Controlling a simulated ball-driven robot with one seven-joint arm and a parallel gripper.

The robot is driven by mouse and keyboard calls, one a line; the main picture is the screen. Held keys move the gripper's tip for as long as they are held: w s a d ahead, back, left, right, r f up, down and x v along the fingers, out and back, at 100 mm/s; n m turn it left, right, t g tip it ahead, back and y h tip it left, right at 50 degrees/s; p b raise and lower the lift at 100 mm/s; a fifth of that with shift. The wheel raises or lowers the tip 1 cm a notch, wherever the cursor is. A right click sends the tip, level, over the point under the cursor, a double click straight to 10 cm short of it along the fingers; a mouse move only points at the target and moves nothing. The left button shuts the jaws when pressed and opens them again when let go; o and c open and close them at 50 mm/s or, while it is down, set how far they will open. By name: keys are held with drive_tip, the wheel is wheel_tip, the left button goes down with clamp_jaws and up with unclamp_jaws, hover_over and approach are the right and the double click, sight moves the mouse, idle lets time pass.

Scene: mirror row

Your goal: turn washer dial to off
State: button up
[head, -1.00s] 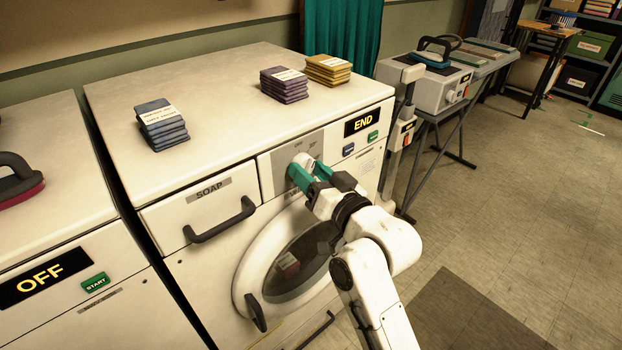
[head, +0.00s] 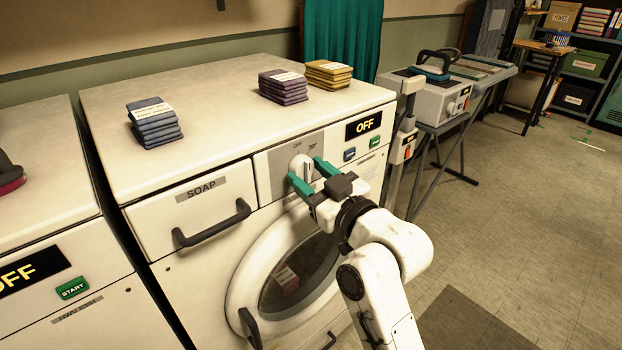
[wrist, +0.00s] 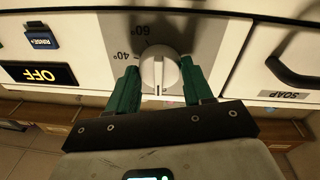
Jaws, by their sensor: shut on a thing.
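The washer dial (head: 301,167) is a white round knob with a raised grip on the grey panel at the washer's front top. It also shows in the wrist view (wrist: 158,72), upside down, with its grip bar in line with the picture's vertical. My gripper (head: 307,170) has its green fingers on both sides of the dial and is shut on it. In the wrist view the fingers (wrist: 160,85) flank the knob. The washer display (head: 363,125) reads OFF, as it does in the wrist view (wrist: 40,74). Part of the dial's lettering is hidden.
The soap drawer (head: 190,205) with its dark handle is left of the dial, and the round door (head: 240,275) is below. Blue (head: 154,122), purple (head: 283,88) and yellow (head: 328,74) stacks lie on top. Open floor (head: 520,230) is at the right.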

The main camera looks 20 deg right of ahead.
idle(0.3)
drive_tip(key=o, duration=1)
drive_tip(key=shift+o, duration=0.2)
drive_tip(key=shift+s, duration=0.1)
drive_tip(key=v, duration=1)
drive_tip(key=shift+s, duration=0.3)
drive_tip(key=shift+d+f, duration=0.1)
drive_tip(key=shift+d, duration=0.05)
drive_tip(key=s+d+f+m+g+h+p, duration=0.1)
drive_tip(key=s+f+m+g+h+p, duration=0.2)
drive_tip(key=s+f+g+p, duration=0.7)
drive_tip(key=s+d+f+m+g+h, duration=0.1)
drive_tip(key=s+d+f+g, duration=0.1)
drive_tip(key=s+f, duration=0.3)
drive_tip(key=s+d+f+m+g+p, duration=0.1)
drive_tip(key=s+f+g, duration=0.4)
drive_tip(key=s, duration=0.8)
drive_tip(key=shift+d+f+m+h, duration=0.3)
drive_tip(key=shift+d+f+h, duration=0.15)
drive_tip(key=shift+d, duration=0.15)
